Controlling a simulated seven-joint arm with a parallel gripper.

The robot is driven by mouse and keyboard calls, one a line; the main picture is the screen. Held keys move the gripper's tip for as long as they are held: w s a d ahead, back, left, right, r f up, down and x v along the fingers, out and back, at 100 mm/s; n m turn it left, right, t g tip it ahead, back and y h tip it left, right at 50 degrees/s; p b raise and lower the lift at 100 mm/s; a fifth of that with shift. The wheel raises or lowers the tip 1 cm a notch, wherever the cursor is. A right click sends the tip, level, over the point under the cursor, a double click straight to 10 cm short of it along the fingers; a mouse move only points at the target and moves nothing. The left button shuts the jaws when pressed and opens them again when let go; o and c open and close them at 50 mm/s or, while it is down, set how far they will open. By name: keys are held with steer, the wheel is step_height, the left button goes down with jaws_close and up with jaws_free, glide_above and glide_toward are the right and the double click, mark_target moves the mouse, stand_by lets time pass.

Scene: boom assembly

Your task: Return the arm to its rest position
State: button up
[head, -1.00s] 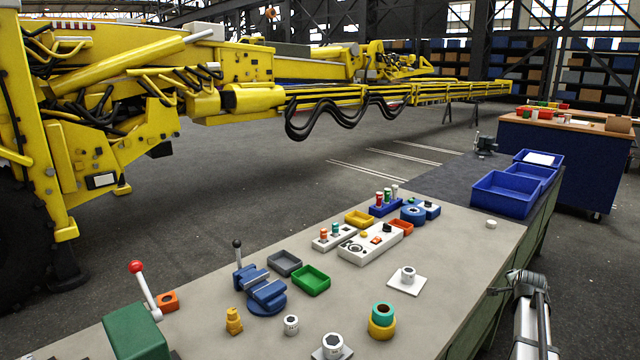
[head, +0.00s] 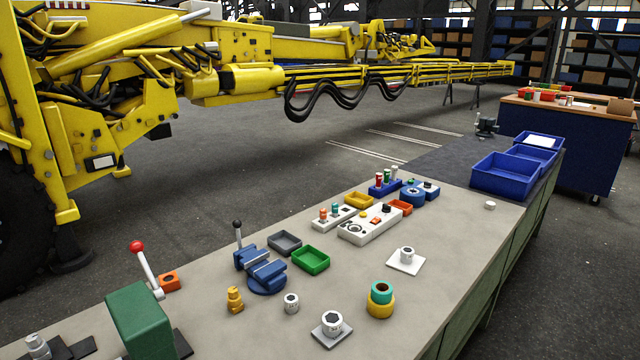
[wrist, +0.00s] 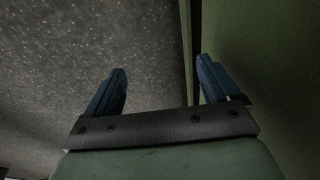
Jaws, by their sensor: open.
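My gripper (wrist: 160,86) shows in the wrist view with its two blue fingers wide apart and nothing between them. Behind the fingers are a speckled dark floor on the left and a plain green surface on the right, like the side of the bench. In the head view my gripper and arm are out of the picture. The grey-topped bench (head: 450,257) carries all its parts with no arm above them.
On the bench stand a blue vise (head: 262,274), a green press with a red-knobbed lever (head: 139,322), a green tray (head: 311,260), stacked teal and yellow rings (head: 380,300) and blue bins (head: 505,176). A yellow boom machine (head: 230,82) stands behind.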

steer(key=s+a+f+n+g+y, duration=0.15)
steer(key=s+a+f, duration=0.25)
steer(key=s+a, duration=0.4)
steer(key=s+a+f+n+g+h, duration=0.1)
steer(key=s+a+f+n+g, duration=0.25)
steer(key=s+a, duration=0.45)
steer(key=s+a+f+n+g, duration=0.1)
steer(key=s+a+n+g, duration=0.1)
steer(key=s, duration=0.7)
steer(key=s+a+n+g, duration=0.1)
steer(key=s+a+n, duration=0.1)
steer(key=s, duration=0.7)
steer(key=shift+s+a+f+g, duration=0.25)
steer(key=shift+s+f+g, duration=0.05)
steer(key=shift+f+g, duration=0.1)
